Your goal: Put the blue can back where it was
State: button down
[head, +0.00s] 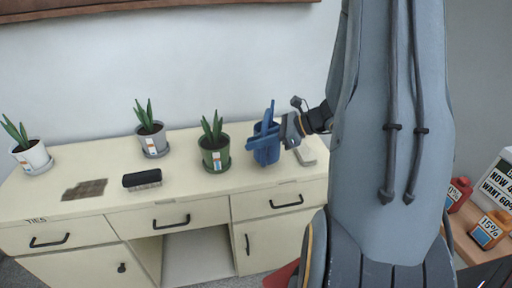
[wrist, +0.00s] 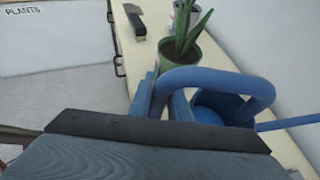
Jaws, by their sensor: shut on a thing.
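The blue can (head: 266,150) is a watering can with a spout and a looped handle, upright at the right part of the cream cabinet top (head: 110,205). My gripper (head: 285,134) reaches it from the right and is shut on it. In the wrist view the blue can (wrist: 262,92) shows its thick curved handle close to the dark gripper body (wrist: 150,140). The fingertips are largely hidden there. I cannot tell whether the can's base touches the cabinet top or hangs just above it.
A green potted plant (head: 214,155) stands just left of the can. A small pale block (head: 306,157) sits right of the can.

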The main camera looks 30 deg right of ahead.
jog(key=shift+f, duration=1.35)
jog(key=c, duration=1.7)
grip_release()
jog(key=shift+o, duration=0.2)
jog(key=b+v, duration=0.3)
jog(key=v, duration=0.9)
